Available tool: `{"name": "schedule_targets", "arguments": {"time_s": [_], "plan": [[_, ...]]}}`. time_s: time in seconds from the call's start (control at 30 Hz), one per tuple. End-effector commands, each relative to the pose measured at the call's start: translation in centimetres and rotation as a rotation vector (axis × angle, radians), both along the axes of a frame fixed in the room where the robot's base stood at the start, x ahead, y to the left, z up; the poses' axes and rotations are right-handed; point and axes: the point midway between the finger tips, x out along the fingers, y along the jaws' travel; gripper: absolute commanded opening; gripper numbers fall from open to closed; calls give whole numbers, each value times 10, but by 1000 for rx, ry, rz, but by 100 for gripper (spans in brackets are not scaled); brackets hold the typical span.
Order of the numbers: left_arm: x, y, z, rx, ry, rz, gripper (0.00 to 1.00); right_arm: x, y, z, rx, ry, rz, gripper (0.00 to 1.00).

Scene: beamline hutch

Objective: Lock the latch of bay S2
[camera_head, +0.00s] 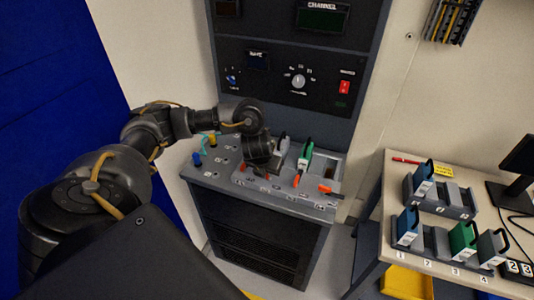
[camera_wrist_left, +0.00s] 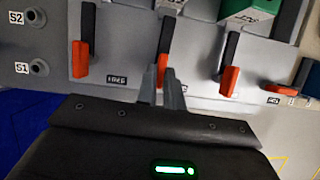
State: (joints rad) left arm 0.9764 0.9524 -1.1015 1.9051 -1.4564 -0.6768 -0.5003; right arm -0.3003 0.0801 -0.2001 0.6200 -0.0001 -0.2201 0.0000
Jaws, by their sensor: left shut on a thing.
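The bay latches are dark levers with orange tips along the front of the console (camera_head: 262,200). In the left wrist view, one latch (camera_wrist_left: 162,66) is between the fingers of my left gripper (camera_wrist_left: 163,88), which is shut on its orange tip. This lever points toward the gripper. Similar latches stand to its left (camera_wrist_left: 81,55) and right (camera_wrist_left: 229,78). A further orange tip (camera_wrist_left: 283,88) at the right lies sideways. In the head view my left gripper (camera_head: 270,165) hides the gripped latch. I cannot read which bay it serves. My right gripper is not in view.
A green cassette (camera_head: 304,157) and a grey one (camera_head: 284,146) stand in the console bays. Coloured knobs (camera_head: 197,159) are at the left of the console top. The side table (camera_head: 385,252) at right holds racks with several cassettes. A yellow bin (camera_head: 405,283) sits below.

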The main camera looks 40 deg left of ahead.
Motion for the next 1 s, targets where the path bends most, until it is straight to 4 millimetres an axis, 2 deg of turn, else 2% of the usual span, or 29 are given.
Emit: {"name": "schedule_targets", "arguments": {"time_s": [0.13,0.6,0.63,0.77,1.0], "plan": [[1,0,2,1,-3,30,0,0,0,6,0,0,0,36],[1,1,1,1,-3,41,0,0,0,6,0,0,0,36],[1,1,1,1,-3,41,13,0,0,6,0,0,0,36],[1,0,0,0,-2,40,30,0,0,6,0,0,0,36],[0,0,0,0,-1,39,31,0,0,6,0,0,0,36]]}}
